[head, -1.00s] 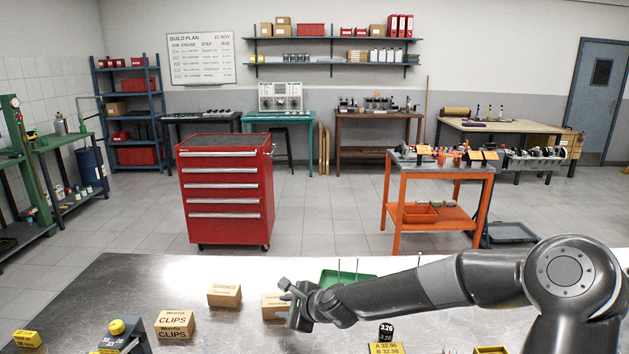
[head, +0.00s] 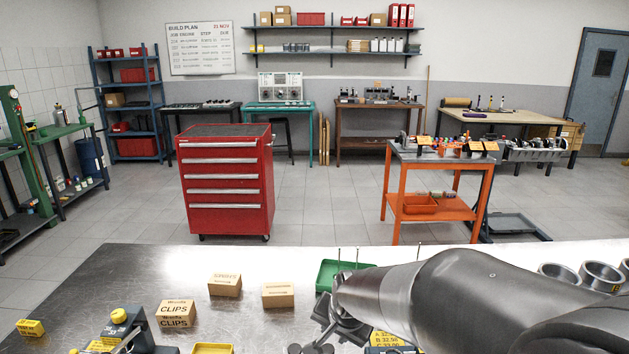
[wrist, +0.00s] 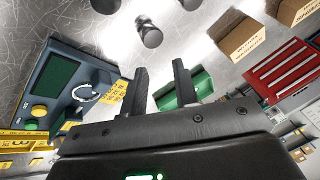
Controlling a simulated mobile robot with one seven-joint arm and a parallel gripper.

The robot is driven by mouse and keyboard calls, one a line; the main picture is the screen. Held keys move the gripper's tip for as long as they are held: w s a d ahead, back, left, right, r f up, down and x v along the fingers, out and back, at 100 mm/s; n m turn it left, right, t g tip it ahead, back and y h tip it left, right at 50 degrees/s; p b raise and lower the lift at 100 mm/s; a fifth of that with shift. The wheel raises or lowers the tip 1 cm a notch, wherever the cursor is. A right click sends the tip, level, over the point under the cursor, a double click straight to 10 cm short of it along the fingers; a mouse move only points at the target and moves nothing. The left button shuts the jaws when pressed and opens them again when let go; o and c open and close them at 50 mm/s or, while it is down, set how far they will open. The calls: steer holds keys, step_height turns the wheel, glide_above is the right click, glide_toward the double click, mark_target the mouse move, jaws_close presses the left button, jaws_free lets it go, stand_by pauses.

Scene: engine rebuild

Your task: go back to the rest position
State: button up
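My gripper (wrist: 160,88) shows in the wrist view with two dark fingers apart and nothing held between them. Beyond the fingertips is part of a green tray (wrist: 203,86). In the head view my arm reaches in from the lower right, and my gripper (head: 335,318) hangs over the steel bench in front of the green tray (head: 325,277). The arm hides part of the tray and of the bench. Exact fingertip contact in the head view is hard to make out, but the gripper appears clear of the things around it.
Cardboard boxes (head: 225,285) stand on the bench (head: 110,275) left of my gripper. A yellow bin (head: 213,349) and a black-and-yellow device (head: 120,330) are at the front. Metal rings (head: 601,275) lie at right. A red tool chest (head: 225,180) and an orange cart (head: 395,190) stand beyond.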

steer(key=s+d+r+n, duration=0.1)
steer(key=s+d+r, duration=0.2)
steer(key=s, duration=0.3)
steer(key=s+d+r+n+h, duration=0.1)
steer(key=s+d+r+n, duration=0.1)
steer(key=s+d+r, duration=0.2)
steer(key=s+d+r+n, duration=0.2)
steer(key=s+d+r, duration=0.1)
steer(key=s, duration=0.5)
steer(key=shift+d+r, duration=0.25)
steer(key=shift+r, duration=0.15)
steer(key=shift+o, duration=0.5)
steer(key=shift+s+d, duration=0.1)
steer(key=shift+s, duration=0.25)
